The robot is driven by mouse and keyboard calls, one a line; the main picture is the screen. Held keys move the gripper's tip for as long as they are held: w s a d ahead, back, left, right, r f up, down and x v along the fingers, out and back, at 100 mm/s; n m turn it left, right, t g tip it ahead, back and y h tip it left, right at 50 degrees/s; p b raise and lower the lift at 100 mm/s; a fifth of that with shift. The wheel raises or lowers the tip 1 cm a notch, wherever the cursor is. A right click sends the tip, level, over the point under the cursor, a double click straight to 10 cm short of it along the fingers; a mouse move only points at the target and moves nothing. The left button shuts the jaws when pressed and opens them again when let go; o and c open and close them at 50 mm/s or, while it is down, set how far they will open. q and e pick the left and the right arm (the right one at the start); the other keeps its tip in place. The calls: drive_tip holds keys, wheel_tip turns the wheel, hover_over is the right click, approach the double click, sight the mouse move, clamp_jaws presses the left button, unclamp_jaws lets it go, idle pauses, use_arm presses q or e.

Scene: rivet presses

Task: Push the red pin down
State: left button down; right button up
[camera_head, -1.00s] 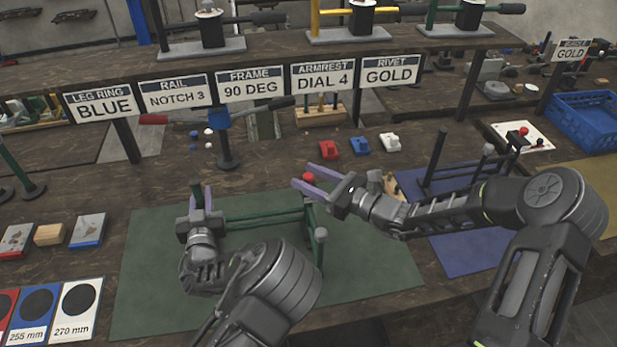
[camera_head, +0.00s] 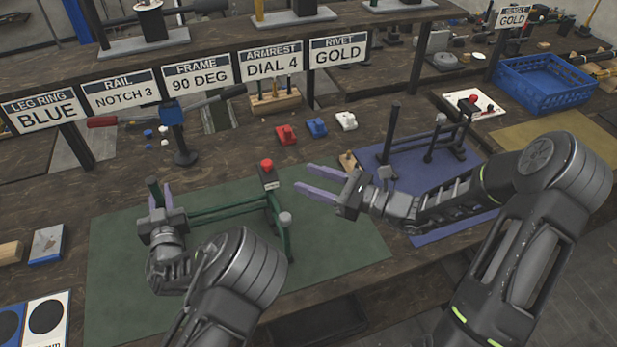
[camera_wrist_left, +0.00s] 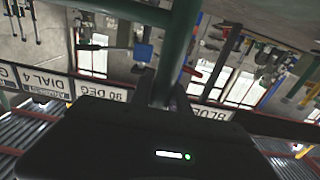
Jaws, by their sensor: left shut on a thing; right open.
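The red pin (camera_head: 266,164) stands on top of a small dark block (camera_head: 269,179) at the far right corner of a green frame (camera_head: 230,208), which lies on the green mat. My left gripper (camera_head: 159,197) is shut on the upright green post (camera_head: 153,190) at the frame's left end; the green tube (camera_wrist_left: 180,50) also shows between its fingers in the left wrist view. My right gripper (camera_head: 305,180) is open and empty, its purple fingers to the right of the red pin and pointing left, apart from it.
The green mat (camera_head: 120,270) has free room in front. A blue mat (camera_head: 425,175) with a dark frame (camera_head: 440,140) lies to the right. Red, blue and white blocks (camera_head: 317,127) stand behind. A press with a red handle (camera_head: 103,122) and hanging signs (camera_head: 200,80) are further back.

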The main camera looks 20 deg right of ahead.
use_arm(q)
drive_tip(key=shift+f, duration=0.15)
drive_tip(key=c, duration=1.2)
unclamp_jaws()
drive_tip(key=shift+o, duration=0.2)
drive_tip(key=s, duration=1.2)
